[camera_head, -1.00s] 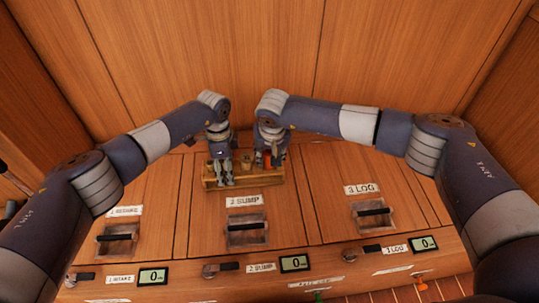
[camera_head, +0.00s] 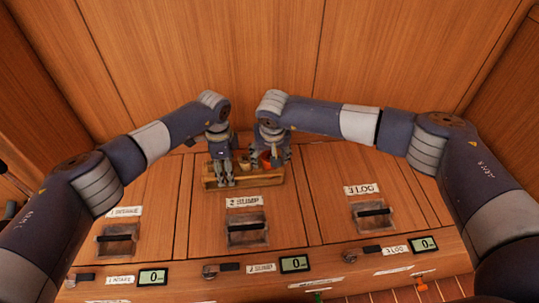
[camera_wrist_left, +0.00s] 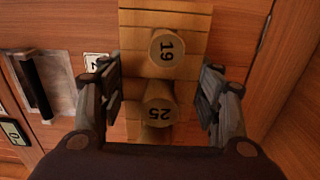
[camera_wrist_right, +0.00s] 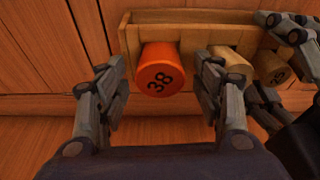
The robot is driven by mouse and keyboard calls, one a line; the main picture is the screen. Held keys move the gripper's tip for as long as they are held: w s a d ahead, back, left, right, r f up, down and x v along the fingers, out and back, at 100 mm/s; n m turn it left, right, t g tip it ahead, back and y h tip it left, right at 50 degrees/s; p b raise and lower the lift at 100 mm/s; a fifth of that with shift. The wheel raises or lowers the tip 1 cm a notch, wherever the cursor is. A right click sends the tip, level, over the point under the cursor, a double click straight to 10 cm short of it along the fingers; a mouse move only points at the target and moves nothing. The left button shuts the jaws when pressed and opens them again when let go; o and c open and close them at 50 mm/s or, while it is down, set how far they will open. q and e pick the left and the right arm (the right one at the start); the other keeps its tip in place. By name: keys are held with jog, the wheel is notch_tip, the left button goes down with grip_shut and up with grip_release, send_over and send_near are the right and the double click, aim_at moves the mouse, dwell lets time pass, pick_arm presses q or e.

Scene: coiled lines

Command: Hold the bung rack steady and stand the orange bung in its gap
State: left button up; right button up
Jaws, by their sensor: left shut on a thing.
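The wooden bung rack (camera_head: 245,181) stands on the panel top, and it also shows in the left wrist view (camera_wrist_left: 198,30). My left gripper (camera_head: 222,183) is shut across the rack's width, around the part that holds the bung marked 25 (camera_wrist_left: 160,98). The orange bung (camera_wrist_right: 158,72), marked 38, is at the rack's right end and appears upright in its gap. Its lower end is hidden behind its head. My right gripper (camera_wrist_right: 160,78) is open, with a finger on either side of the orange bung and visible space between fingers and bung.
A wooden bung marked 19 (camera_wrist_left: 166,47) stands in the rack beside 25. Handled hatches, such as the sump one (camera_head: 247,230), lie in front of the rack. A wooden wall (camera_head: 230,60) rises behind. The panel right of the rack is clear.

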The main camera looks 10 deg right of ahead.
jog(key=o, duration=0.4)
jog(key=shift+a, duration=0.1)
jog(key=shift+r, duration=0.15)
jog(key=shift+r, duration=3.35)
pick_arm(q)
jog(key=o, duration=1.3)
jog(key=shift+r, duration=0.1)
